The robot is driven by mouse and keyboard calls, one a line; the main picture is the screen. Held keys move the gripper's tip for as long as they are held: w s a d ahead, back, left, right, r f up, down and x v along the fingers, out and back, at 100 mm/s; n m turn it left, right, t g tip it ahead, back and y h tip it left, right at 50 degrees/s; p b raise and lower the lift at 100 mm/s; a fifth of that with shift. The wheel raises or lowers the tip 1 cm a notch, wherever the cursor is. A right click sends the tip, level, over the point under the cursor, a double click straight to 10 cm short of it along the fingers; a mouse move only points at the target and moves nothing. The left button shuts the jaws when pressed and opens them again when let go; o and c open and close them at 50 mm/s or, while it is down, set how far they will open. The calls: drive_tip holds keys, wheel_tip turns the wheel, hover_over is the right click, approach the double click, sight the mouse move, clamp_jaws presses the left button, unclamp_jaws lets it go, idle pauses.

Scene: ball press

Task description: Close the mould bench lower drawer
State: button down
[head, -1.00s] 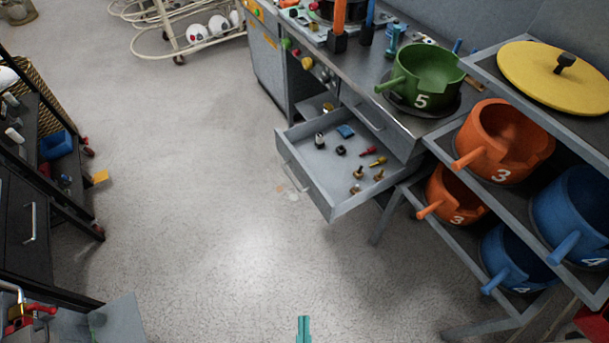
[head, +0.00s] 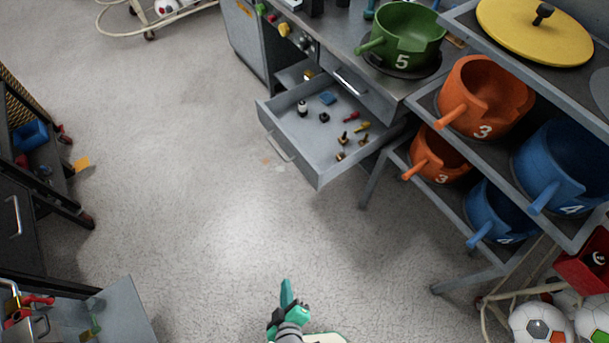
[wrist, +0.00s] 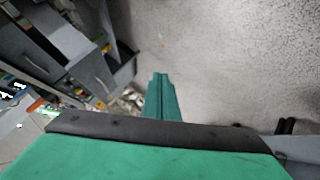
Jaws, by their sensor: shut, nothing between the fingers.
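The mould bench lower drawer (head: 307,164) is pulled well out from the grey bench (head: 395,85) in the head view. It is a grey open box with small parts inside, and its bar handle (head: 281,147) is on the front face at lower left. Above it the upper drawer (head: 362,93) is flush in the bench. My gripper (head: 287,291) is at the bottom of the head view, over bare floor, well apart from the drawer. Its teal fingers are together and empty, and they also show in the wrist view (wrist: 161,98). The drawer cannot be made out in the wrist view.
A rack with orange pots (head: 484,97) and blue pots (head: 549,165) stands right of the drawer. Soccer balls (head: 543,323) lie at the lower right. A dark cabinet (head: 22,222) stands at left, with an open drawer (head: 122,310) below. The floor between is clear.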

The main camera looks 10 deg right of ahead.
drive_tip(key=w+f+n+g+h, duration=0.2)
drive_tip(key=w+f+n, duration=0.3)
drive_tip(key=f, duration=0.4)
drive_tip(key=n+h, duration=1)
drive_tip(key=h, duration=0.4)
approach(313, 171)
drive_tip(key=shift+t, duration=0.3)
drive_tip(key=x, duration=0.6)
drive_tip(key=shift+s+d+f, duration=0.15)
drive_tip(key=shift+s+d, duration=0.05)
drive_tip(key=shift+d, duration=0.1)
drive_tip(key=shift+w+d, duration=0.1)
drive_tip(key=shift+w, duration=0.05)
